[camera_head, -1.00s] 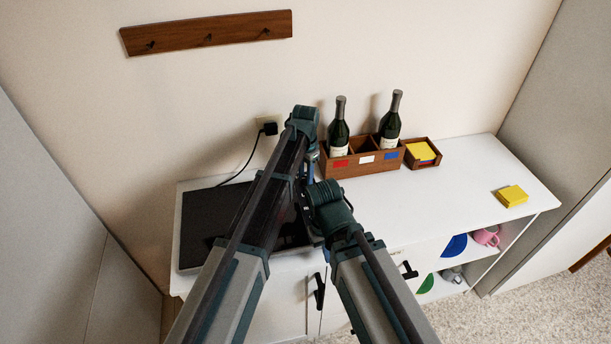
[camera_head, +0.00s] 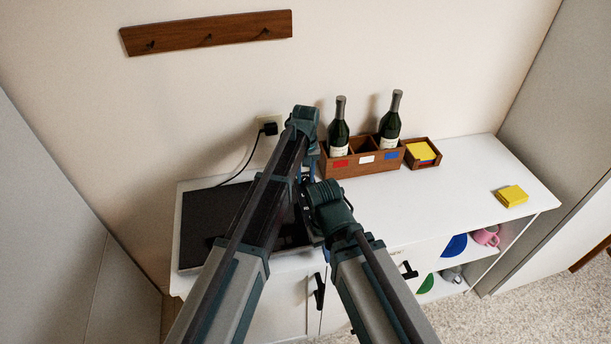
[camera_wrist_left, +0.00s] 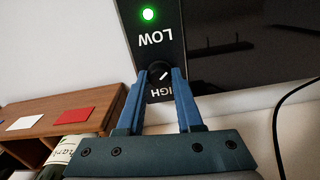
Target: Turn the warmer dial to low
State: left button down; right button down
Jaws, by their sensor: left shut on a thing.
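The warmer (camera_head: 205,215) is a flat black plate on the left of the white counter. In the left wrist view its black control panel (camera_wrist_left: 172,48) carries a green light (camera_wrist_left: 148,14), the word LOW and the word HIGH, both upside down. In the head view my arms hide the dial. My right arm shows, but its gripper fingers do not.
A wooden bottle crate (camera_head: 362,160) with two bottles stands behind the arms, close to my left gripper. A small wooden box (camera_head: 422,153) and yellow pad (camera_head: 512,196) are to the right. A black cable (camera_head: 245,165) runs to the wall plug. The right counter is mostly clear.

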aim_at(306, 178)
pick_arm(q)
jog(key=n, duration=0.5)
jog(key=shift+n, duration=2.5)
jog(key=c, duration=0.6)
grip_release()
jog(key=shift+o, duration=0.2)
jog(key=shift+r, duration=0.1)
notch_tip(306, 178, up, 14)
jog(key=p, duration=1.4)
jog(key=shift+f, duration=0.2)
